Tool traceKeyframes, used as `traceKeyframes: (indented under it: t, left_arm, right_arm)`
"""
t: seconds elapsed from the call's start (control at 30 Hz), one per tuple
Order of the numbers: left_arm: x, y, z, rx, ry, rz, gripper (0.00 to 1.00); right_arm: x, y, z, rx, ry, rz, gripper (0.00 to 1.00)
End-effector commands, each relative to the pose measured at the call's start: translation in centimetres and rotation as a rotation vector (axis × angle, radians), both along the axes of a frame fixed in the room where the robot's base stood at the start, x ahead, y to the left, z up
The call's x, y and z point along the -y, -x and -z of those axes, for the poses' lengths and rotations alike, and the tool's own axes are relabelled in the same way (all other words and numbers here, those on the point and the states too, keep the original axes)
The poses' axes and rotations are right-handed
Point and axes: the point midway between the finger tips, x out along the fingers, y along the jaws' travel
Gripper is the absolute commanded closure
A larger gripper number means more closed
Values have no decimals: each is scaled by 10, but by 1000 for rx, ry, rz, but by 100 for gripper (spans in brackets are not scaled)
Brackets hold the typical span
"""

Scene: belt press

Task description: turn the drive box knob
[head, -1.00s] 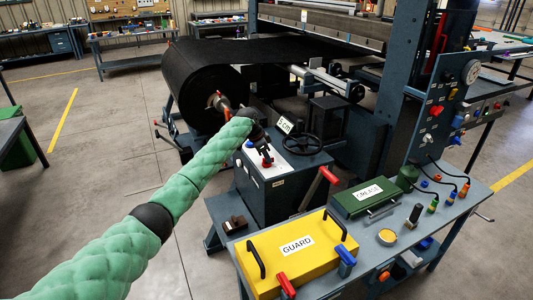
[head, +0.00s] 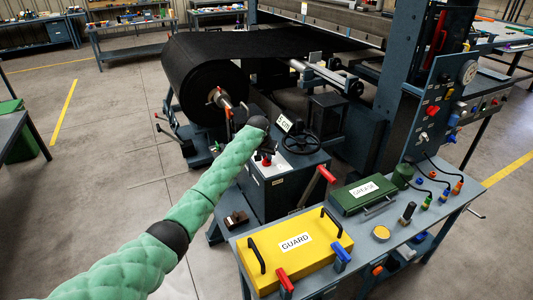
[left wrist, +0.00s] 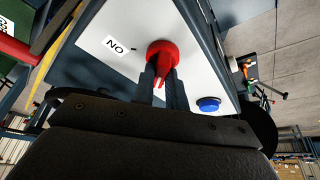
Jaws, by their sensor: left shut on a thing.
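The drive box (head: 280,178) is a dark blue cabinet with a pale top panel, in the middle of the head view. Its red knob (left wrist: 162,54) shows large in the left wrist view, beside a label reading "NO" as it appears there. My left gripper (left wrist: 163,78) is over the panel with its two dark fingers shut on the knob. In the head view my left gripper (head: 265,155) is small and partly hidden by my wrist. A blue button (left wrist: 208,104) is on the same panel, to the right of the knob. My right gripper is not in view.
A black handwheel (head: 303,139) stands beside the panel, and a large black belt roll (head: 200,75) is behind. A bench at the front right holds a yellow guard (head: 300,262) and a green grease box (head: 364,194). Open floor lies on the left.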

Motion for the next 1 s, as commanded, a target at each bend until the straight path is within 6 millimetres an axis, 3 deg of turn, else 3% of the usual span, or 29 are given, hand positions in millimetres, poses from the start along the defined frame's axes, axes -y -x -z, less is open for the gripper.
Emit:
traceKeyframes:
  t: [0.3, 0.77, 0.8, 0.9, 1.0]
  left_arm:
    - [0, -1, -2, 2, 1, -96, 100]
    - [0, -1, -1, 3, 1, -109, 100]
    - [0, -1, -1, 3, 1, -109, 84]
    - [0, -1, -1, 2, 1, -109, 65]
    - [0, -1, -1, 1, 0, -108, 65]
  right_arm:
    - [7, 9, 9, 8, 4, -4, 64]
    - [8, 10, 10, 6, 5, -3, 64]
    - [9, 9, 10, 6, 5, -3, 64]
    - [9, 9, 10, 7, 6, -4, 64]
    - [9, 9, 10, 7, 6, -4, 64]
